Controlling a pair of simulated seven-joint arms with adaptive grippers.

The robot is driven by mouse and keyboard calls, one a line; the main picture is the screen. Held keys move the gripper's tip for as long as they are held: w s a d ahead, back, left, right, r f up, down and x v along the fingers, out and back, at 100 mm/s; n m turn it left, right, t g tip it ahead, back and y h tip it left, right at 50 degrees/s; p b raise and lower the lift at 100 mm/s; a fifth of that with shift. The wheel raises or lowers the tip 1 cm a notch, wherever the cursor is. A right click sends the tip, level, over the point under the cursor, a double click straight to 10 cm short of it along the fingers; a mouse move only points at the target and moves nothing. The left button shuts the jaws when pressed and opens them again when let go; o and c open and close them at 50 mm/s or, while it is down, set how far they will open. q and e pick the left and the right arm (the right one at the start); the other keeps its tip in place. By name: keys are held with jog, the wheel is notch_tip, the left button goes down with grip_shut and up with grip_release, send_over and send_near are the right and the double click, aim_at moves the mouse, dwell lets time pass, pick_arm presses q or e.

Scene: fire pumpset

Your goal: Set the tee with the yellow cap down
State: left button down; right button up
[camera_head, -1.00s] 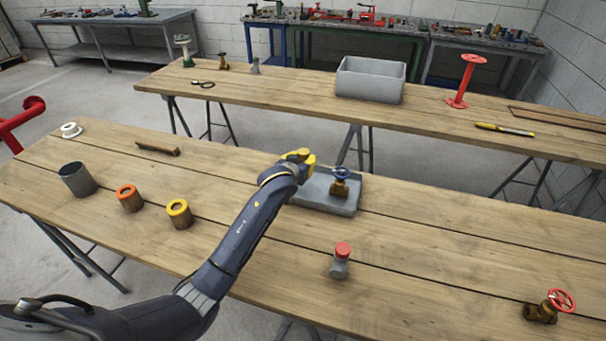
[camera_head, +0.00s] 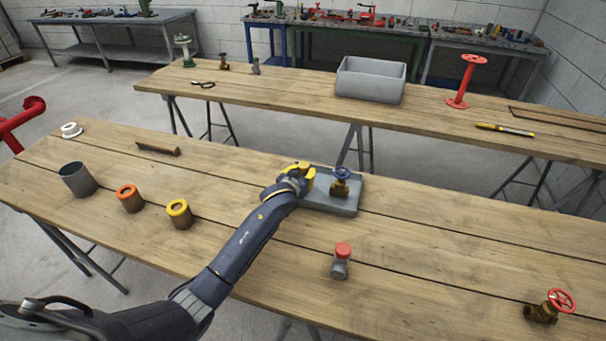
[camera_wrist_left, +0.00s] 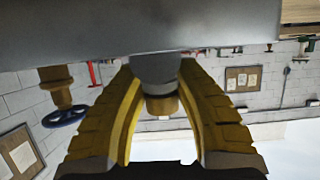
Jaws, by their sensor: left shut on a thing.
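My left gripper (camera_head: 306,176) is at the left part of the grey tray (camera_head: 336,207), low over it. In the left wrist view, which is upside down, its yellow fingers (camera_wrist_left: 160,100) are shut on the tee with the yellow cap (camera_wrist_left: 161,104). The tee's grey body (camera_wrist_left: 154,68) meets the tray surface in that picture; I cannot tell whether it touches. In the head view the tee is hidden by the gripper. My right gripper is not in view.
A brass valve with a blue wheel (camera_head: 340,184) stands on the tray, right of the gripper. A red-capped grey fitting (camera_head: 341,262) stands nearer on the table. A red-wheeled valve (camera_head: 546,308) is at the right. Orange (camera_head: 129,198) and yellow-ringed (camera_head: 180,214) cylinders stand left.

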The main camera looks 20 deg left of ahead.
pick_arm(q)
jog(key=c, duration=1)
grip_release()
jog(key=shift+f, duration=0.1)
jog(key=shift+r, duration=0.2)
jog(key=v, duration=1.2)
